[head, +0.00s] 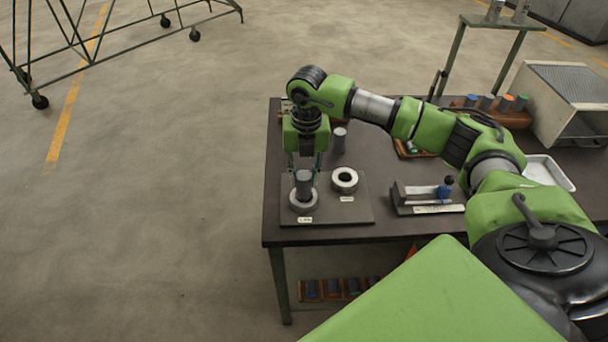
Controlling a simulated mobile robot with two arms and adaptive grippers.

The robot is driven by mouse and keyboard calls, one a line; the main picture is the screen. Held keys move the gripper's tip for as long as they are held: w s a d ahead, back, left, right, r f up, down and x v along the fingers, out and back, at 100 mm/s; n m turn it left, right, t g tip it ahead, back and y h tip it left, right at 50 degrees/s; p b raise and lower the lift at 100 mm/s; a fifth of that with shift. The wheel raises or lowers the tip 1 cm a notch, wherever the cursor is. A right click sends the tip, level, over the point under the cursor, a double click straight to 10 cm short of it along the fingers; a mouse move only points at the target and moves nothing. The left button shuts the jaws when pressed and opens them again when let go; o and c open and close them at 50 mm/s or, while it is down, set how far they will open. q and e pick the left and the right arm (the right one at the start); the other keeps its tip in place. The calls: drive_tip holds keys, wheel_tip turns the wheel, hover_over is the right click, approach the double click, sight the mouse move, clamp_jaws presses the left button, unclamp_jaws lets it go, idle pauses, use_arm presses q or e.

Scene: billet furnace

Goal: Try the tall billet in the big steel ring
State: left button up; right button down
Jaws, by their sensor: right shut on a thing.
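My right gripper (304,168) points straight down over the left part of a dark plate (328,213) on the bench. It is shut on a dark grey cylindrical billet (304,186), which is upright. The billet's lower end is at the opening of the left grey ring (303,204); I cannot tell how deep it sits. A second ring (344,180), pale with a dark open hole, lies empty to the right on the same plate. Small labels lie in front of both rings, too small to read. My left gripper is not in view.
Another grey billet (339,141) stands behind the plate. A gauge-like fixture with a blue part (444,191) sits to the right. A white tray (548,172), a rack of colour-topped cylinders (497,112) and a grey box (566,100) are farther right. The bench's left edge is close to the plate.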

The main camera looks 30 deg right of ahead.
drive_tip(key=shift+f, duration=0.2)
idle(0.5)
drive_tip(key=shift+s+a+f, duration=0.1)
drive_tip(key=shift+f, duration=0.05)
idle(0.5)
drive_tip(key=shift+r, duration=0.4)
idle(0.3)
drive_tip(key=shift+w, duration=0.25)
idle(0.5)
drive_tip(key=shift+s+f+b, duration=0.1)
drive_tip(key=shift+f+b, duration=0.15)
drive_tip(key=shift+b, duration=0.15)
idle(0.6)
drive_tip(key=shift+s+f, duration=0.25)
idle(1.3)
drive_tip(key=shift+r, duration=0.15)
drive_tip(key=shift+w+r+p, duration=0.15)
drive_tip(key=shift+r+p, duration=0.3)
drive_tip(key=shift+r, duration=0.1)
drive_tip(key=shift+r+p, duration=0.85)
drive_tip(key=shift+r, duration=0.75)
